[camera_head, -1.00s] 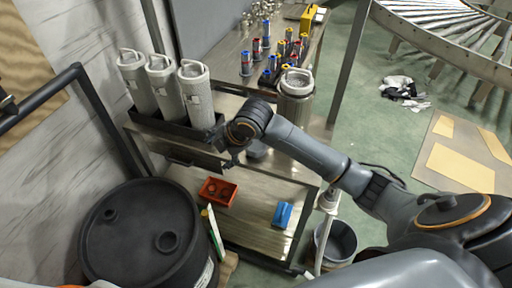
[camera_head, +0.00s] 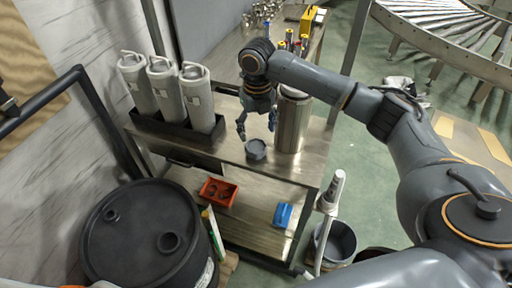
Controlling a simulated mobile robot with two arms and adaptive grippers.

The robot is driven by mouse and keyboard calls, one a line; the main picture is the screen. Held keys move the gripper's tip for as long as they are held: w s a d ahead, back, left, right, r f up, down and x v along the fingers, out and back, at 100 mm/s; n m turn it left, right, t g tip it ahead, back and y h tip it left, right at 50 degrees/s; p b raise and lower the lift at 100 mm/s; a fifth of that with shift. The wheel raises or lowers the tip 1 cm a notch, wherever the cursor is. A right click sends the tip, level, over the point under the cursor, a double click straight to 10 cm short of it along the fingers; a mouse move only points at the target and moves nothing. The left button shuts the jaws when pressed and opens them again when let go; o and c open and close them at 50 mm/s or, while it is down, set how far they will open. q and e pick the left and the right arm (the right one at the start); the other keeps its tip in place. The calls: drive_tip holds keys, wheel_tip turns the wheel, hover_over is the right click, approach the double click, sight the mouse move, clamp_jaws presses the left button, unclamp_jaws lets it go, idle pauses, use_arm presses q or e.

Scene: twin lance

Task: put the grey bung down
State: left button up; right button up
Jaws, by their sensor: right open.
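The grey bung (camera_head: 256,150), a short dark grey round piece, rests on the metal cart's upper shelf (camera_head: 240,170), in front of a steel canister. My right gripper (camera_head: 256,130) is open and points down just above and behind the bung. Its fingers are spread and hold nothing; they look apart from the bung, though the exact gap is hard to tell. My left gripper is not in view.
The steel canister (camera_head: 291,120) stands close to the right of my right gripper. Several grey cylinders (camera_head: 197,97) stand in a dark rack at left. An orange tray (camera_head: 217,192) and blue block (camera_head: 283,215) lie on the lower shelf. A black drum (camera_head: 140,240) stands in front.

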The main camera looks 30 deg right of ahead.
sight(257, 147)
wheel_tip(257, 147, down, 3)
drive_tip(key=shift+r, duration=0.1)
drive_tip(key=f+p, duration=0.1)
drive_tip(key=f, duration=0.1)
drive_tip(key=f+p, duration=0.1)
drive_tip(key=f, duration=0.1)
drive_tip(key=shift+w+d, duration=0.15)
drive_tip(key=shift+w, duration=0.05)
drive_tip(key=shift+f, duration=0.6)
drive_tip(key=c, duration=0.9)
drive_tip(key=shift+o, duration=0.2)
drive_tip(key=shift+r, duration=0.15)
